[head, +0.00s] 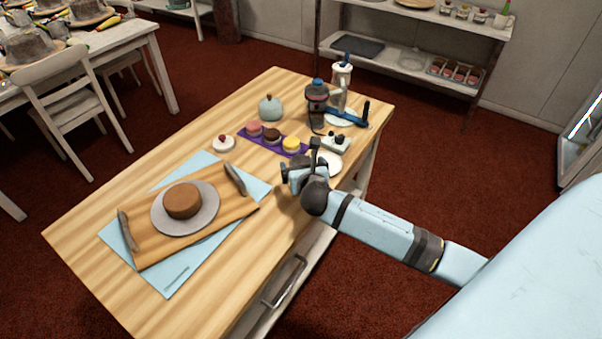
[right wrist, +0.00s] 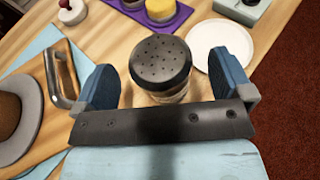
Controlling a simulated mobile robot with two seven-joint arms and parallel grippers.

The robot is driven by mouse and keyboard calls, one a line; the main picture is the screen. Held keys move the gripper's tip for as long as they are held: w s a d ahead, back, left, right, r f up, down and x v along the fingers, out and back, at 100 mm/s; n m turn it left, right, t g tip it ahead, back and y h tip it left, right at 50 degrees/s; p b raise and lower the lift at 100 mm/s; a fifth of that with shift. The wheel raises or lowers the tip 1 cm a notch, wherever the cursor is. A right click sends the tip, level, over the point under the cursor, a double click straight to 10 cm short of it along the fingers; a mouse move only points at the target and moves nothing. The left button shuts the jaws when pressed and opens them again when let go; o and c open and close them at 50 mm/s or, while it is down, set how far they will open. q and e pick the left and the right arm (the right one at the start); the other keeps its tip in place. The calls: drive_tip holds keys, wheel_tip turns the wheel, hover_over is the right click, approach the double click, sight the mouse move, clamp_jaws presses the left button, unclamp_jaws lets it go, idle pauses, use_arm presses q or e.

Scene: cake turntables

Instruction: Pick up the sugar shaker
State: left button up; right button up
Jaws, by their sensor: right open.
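The sugar shaker (right wrist: 160,64), with a dark perforated lid, shows from above in the right wrist view. It stands between the two blue fingers of my right gripper (right wrist: 162,84), with a gap on each side. My right gripper is open, and its front bar hides the shaker's lower part. In the head view my right gripper (head: 298,172) is low over the table's right edge. There the shaker is largely hidden by the gripper, and I cannot make it out clearly. My left gripper is in neither view.
A white plate (right wrist: 221,46) lies just right of the shaker. A board (head: 149,197) with a brown cake (head: 183,200) on a grey turntable lies to the left.

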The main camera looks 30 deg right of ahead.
drive_tip(key=x, duration=0.2)
drive_tip(key=shift+w+d+f, duration=0.1)
drive_tip(key=shift+w+f, duration=0.05)
drive_tip(key=shift+w, duration=0.15)
drive_tip(key=c, duration=1.1)
drive_tip(key=shift+c, duration=0.2)
